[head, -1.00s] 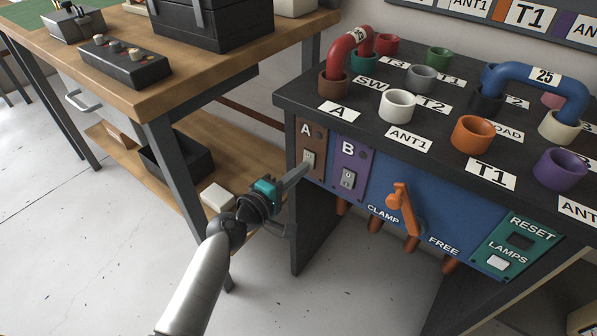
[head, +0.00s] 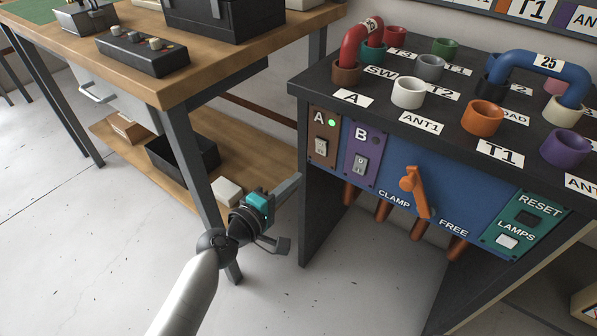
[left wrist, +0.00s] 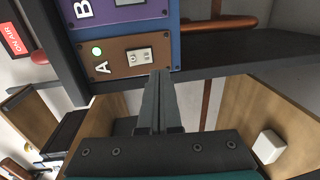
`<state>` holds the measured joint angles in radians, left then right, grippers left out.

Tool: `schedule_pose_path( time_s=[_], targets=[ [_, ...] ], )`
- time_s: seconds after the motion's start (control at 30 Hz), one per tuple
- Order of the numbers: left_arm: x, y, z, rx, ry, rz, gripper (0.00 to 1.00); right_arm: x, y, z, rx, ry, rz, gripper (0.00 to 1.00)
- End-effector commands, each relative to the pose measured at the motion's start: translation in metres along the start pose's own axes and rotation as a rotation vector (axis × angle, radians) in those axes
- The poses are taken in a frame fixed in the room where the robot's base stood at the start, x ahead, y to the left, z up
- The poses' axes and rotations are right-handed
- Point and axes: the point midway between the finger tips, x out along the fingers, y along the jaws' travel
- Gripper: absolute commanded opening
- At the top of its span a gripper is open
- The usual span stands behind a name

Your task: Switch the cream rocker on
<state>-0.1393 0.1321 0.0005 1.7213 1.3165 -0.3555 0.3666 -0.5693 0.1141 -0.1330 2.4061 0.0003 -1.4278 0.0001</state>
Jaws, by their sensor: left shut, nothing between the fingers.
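Panel A (head: 318,139) is a brown plate at the left end of the blue console front. It carries a small cream rocker (head: 321,147) and a lit green lamp (head: 332,123). The rocker also shows in the left wrist view (left wrist: 139,57), just beyond my fingertips. Purple panel B (head: 352,143) beside it has a similar pale rocker (head: 361,164). My left gripper (head: 297,179) is shut and empty, below and left of panel A, apart from the rocker. Its closed fingers show in the left wrist view (left wrist: 160,80). My right gripper is not in view.
An orange clamp lever (head: 413,190) projects from the console front, right of panel B. Colored sockets and the blue link (head: 540,62) stand on top. A wooden bench (head: 180,85) stands left, with a black bin (head: 185,160) on its lower shelf.

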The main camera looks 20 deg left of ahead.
Motion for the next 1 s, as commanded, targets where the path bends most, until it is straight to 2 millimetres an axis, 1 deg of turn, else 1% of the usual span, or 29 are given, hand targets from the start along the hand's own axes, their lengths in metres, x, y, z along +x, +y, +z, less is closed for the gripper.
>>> schedule_pose_path(
  time_s=[0.03, 0.2, 0.27, 0.4, 0.6, 1.0],
  targets=[
    [-0.01, -0.005, 0.0, 0.001, 0.0, -0.005, 0.0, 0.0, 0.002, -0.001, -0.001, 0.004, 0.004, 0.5],
    [-0.036, -0.011, 0.0, 0.001, 0.0, -0.003, 0.0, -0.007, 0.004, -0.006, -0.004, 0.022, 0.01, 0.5],
    [-0.043, -0.013, 0.0, 0.001, 0.0, -0.003, 0.0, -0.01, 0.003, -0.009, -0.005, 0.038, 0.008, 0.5],
    [-0.055, -0.015, -0.001, 0.0, 0.001, -0.002, 0.0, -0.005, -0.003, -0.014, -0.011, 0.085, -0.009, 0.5],
    [-0.06, -0.015, 0.0, 0.0, 0.001, -0.001, 0.0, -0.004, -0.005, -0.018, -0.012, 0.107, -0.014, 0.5],
    [-0.06, -0.015, 0.0, 0.0, 0.0, -0.001, 0.0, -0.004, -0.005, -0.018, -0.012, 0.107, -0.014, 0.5]
  ],
)
